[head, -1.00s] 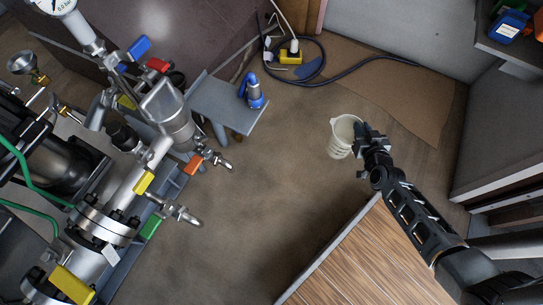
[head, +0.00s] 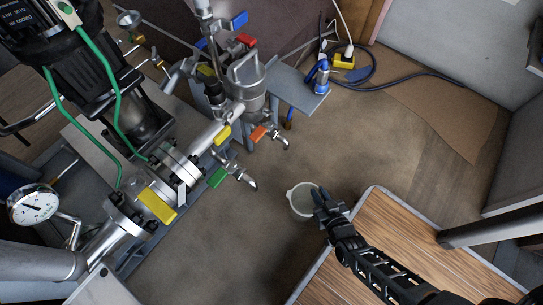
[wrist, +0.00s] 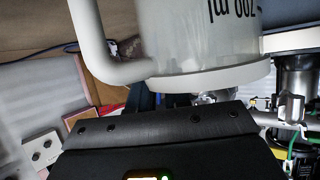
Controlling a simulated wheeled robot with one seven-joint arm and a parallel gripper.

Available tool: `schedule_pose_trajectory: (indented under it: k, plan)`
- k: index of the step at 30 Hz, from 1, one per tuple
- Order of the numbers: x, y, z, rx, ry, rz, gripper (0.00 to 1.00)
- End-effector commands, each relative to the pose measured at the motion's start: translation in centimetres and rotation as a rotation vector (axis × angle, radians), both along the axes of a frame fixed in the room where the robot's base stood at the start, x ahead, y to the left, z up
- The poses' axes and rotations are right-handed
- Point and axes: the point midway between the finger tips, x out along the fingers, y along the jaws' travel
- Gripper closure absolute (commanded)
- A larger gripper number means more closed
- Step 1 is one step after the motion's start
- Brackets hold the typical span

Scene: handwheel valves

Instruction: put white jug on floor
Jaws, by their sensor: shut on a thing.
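The white jug (head: 301,201) is in the middle of the head view, seen from above into its open top. My gripper (head: 325,204) is shut on the right side of the jug. In the wrist view the jug (wrist: 205,45) fills the top, with its handle at the left and upside-down volume print on its wall. The fingers are hidden behind the jug in the wrist view. The brown floor (head: 225,255) lies below. I cannot tell from the head view how high the jug is above the floor.
A wood-topped table (head: 395,245) stands right of the jug, under my arm. Pipework with coloured valve handles (head: 157,205) fills the left. A small grey stand (head: 300,97) holds a blue bottle (head: 321,72). A black cable (head: 400,81) lies at the back. Floor between pipework and table is clear.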

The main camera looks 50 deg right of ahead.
Motion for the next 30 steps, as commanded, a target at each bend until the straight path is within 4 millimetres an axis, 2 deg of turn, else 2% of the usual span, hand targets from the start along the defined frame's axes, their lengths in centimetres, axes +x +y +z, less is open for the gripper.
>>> schedule_pose_trajectory:
  k: [5, 21, 25, 30]
  plan:
    - [1.2, -0.2, -0.1, 0.0, -0.005, 0.004, 1.0]
    - [11.9, -7.0, -0.2, 0.0, -0.005, 0.004, 1.0]
    - [13.5, -8.0, -0.2, 0.001, -0.003, 0.004, 1.0]
    - [14.3, -8.5, -0.1, 0.002, -0.003, 0.004, 1.0]
